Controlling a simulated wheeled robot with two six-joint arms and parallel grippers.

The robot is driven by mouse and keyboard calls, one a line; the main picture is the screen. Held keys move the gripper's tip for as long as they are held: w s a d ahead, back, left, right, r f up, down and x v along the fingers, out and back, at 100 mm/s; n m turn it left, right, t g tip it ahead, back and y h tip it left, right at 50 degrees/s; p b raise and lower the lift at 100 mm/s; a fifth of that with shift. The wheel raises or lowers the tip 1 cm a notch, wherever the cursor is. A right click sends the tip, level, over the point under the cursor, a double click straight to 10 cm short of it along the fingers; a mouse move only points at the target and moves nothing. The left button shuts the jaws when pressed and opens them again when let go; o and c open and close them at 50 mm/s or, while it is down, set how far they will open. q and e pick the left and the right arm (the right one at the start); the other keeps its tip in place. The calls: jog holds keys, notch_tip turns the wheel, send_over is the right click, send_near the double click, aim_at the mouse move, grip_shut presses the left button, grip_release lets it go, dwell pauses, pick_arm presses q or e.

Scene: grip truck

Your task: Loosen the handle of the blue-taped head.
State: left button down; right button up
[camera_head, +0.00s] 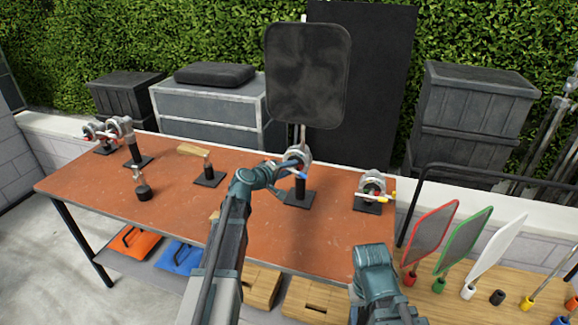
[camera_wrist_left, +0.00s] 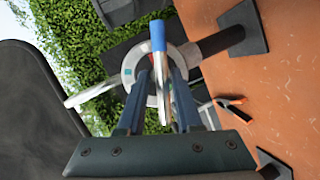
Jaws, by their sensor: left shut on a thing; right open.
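The blue-taped head (camera_head: 297,155) sits on a black post and base (camera_head: 300,196) at the middle of the orange-brown table and carries a large dark flag (camera_head: 308,78). Its handle's blue tip (camera_head: 301,175) shows beside my left gripper (camera_head: 283,171). In the left wrist view, the silver handle with its blue tip (camera_wrist_left: 158,36) lies between the two fingers of my left gripper (camera_wrist_left: 163,75), which is shut on it. The grey ring of the head (camera_wrist_left: 130,68) is right behind it. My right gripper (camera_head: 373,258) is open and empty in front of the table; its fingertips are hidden.
Another head with yellow and red handle tips (camera_head: 372,185) stands to the right. More heads and posts (camera_head: 130,140) stand at the left. Red, green and white framed flags (camera_head: 430,240) stand on a wooden surface at the right. Dark bins (camera_head: 470,100) stand behind.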

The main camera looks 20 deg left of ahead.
pick_arm(q)
jog(key=shift+w, duration=0.1)
jog(key=c, duration=0.6)
grip_release()
jog(key=shift+c, duration=0.2)
jog(key=p+v, duration=0.4)
jog(key=v, duration=1)
jog(key=shift+f, duration=0.1)
